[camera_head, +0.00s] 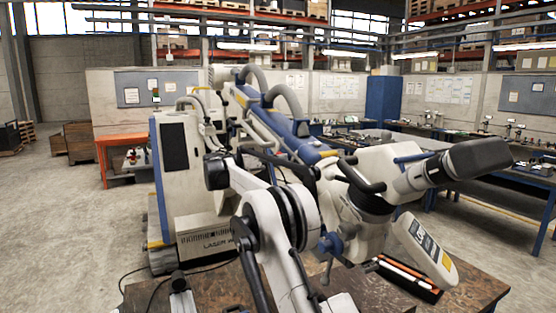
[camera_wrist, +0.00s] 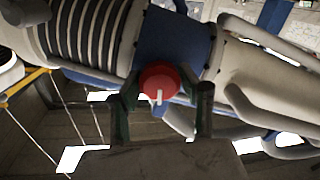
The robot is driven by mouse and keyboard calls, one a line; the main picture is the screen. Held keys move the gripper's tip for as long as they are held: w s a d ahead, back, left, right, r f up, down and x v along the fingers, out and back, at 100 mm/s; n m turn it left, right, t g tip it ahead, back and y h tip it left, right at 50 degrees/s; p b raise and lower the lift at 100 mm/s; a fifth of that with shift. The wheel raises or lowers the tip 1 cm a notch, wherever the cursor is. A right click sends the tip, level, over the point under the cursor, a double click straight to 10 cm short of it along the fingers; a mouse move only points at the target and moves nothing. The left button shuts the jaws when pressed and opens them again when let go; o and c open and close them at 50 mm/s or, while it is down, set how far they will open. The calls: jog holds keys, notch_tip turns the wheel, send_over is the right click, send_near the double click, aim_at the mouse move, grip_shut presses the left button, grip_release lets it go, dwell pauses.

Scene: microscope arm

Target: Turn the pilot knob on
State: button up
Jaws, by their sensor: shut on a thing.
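The pilot knob (camera_wrist: 159,80) is a round red knob with a short white mark near its lower edge. It sits on a blue section of the machine's arm (camera_wrist: 172,38) in the wrist view. My gripper (camera_wrist: 165,93) reaches up from the bottom of that view, with one dark finger on each side of the knob. It is shut on the knob, though contact at the right finger is hard to see. In the head view the white and blue microscope machine (camera_head: 178,195) stands behind my arm; I cannot make out the knob there.
A ribbed sleeve (camera_wrist: 88,30) lies left of the knob and pale tubes (camera_wrist: 265,85) lie to its right. In the head view the microscope head (camera_head: 375,190) hangs over a brown table (camera_head: 470,295). Open floor (camera_head: 60,220) lies at left.

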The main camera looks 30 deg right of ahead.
jog(key=n+b, duration=0.1)
jog(key=n, duration=0.3)
jog(key=shift+f, duration=0.1)
jog(key=n+b, duration=0.1)
jog(key=n, duration=0.3)
jog(key=shift+n, duration=0.4)
jog(key=n, duration=0.4)
jog(key=shift+n+b, duration=0.3)
jog(key=shift+b, duration=0.1)
jog(key=n, duration=0.4)
jog(key=shift+w, duration=0.1)
jog(key=shift+n, duration=0.3)
jog(key=o, duration=1.1)
jog(key=shift+o, duration=0.2)
